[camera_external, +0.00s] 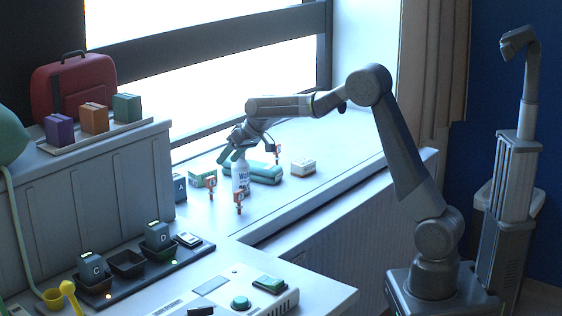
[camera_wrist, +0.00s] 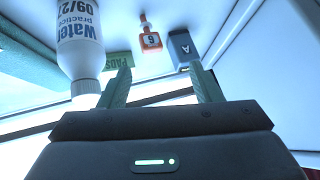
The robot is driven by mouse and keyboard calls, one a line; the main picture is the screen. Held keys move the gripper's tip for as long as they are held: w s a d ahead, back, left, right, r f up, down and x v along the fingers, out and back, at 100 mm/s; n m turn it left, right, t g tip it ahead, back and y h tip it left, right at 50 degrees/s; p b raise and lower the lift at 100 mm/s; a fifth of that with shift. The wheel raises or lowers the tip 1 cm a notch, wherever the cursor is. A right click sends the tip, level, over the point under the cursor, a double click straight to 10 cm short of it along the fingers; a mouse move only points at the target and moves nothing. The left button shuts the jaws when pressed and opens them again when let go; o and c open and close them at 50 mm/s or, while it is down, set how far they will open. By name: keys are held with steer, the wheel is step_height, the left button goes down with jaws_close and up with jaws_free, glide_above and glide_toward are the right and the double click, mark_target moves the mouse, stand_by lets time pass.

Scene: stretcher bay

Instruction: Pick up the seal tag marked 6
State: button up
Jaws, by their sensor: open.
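The seal tag marked 6 (camera_wrist: 151,40) is orange with a white label, and shows in the wrist view beyond my fingertips, between a green box lettered PADS and the grey box A. In the external view, a small orange-red tag (camera_external: 211,184) stands on the sill beside box A; its number is too small to read there. Two similar tags stand nearer the front (camera_external: 239,198) and farther right (camera_external: 277,152). My gripper (camera_wrist: 160,70) is open, with nothing between its fingers. In the external view my gripper (camera_external: 230,157) is above the sill, over the white bottle.
The white water bottle (camera_wrist: 80,35) stands close beside my left finger in the wrist view. Box A (camera_wrist: 183,48) and the PADS box (camera_wrist: 118,59) flank the tag. A teal case (camera_external: 262,172) and white box (camera_external: 303,167) lie to the right. The sill's front right is clear.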

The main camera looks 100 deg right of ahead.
mark_target(211, 177)
steer(key=w+r+m+g+p, duration=0.2)
steer(key=w+r+g+p, duration=0.1)
steer(key=w+g+p, duration=0.15)
steer(key=shift+h, duration=0.4)
steer(key=x, duration=0.2)
steer(key=p+x, duration=0.1)
steer(key=x, duration=0.5)
steer(key=shift+s+p, duration=0.25)
steer(key=shift+p, duration=0.05)
steer(key=shift+p+x, duration=0.95)
steer(key=shift+x, duration=1.8)
steer(key=shift+s, duration=0.15)
steer(key=c, duration=1)
steer(key=shift+c, duration=0.2)
